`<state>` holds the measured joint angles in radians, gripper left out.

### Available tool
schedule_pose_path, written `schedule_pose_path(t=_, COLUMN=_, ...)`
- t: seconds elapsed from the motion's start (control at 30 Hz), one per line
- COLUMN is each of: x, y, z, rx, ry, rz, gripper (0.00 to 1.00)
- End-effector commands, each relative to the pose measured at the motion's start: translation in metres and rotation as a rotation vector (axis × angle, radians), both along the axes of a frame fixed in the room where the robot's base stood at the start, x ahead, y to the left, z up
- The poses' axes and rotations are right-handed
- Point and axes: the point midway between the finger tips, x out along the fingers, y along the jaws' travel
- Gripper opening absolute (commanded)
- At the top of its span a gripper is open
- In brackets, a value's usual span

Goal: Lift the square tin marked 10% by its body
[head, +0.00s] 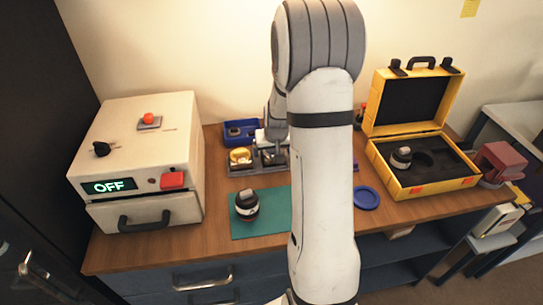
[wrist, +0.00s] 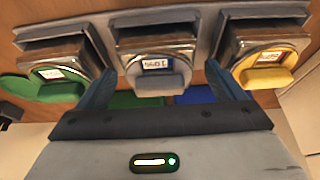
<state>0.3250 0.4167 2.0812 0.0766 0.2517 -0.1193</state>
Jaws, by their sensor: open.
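Three square metal tins stand in a row in a grey tray in the wrist view: a left one (wrist: 52,68) with a green tab, a middle one (wrist: 155,62) with a grey tab, and a right one (wrist: 268,60) with a yellow tab. Each has a small label at the front; the print is upside down and too small for me to read surely as 10%. My gripper (wrist: 158,84) is open, its dark fingers to either side of the middle tin. In the head view my arm partly hides the tray (head: 236,172) and the tins.
A dark lens (head: 247,205) stands on a green mat (head: 275,222). A white box reading OFF (head: 137,150) is at left. A blue bin (head: 239,131) is behind the tray. A blue disc (head: 367,198) and an open yellow case (head: 428,186) are at right.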

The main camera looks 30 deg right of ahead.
Motion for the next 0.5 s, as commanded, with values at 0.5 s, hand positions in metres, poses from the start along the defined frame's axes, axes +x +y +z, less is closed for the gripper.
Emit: schedule_pose_path(t=0.5, x=-0.0005, y=-0.0008, z=0.0, rx=-0.001, ry=0.0, rz=-0.001, gripper=0.62)
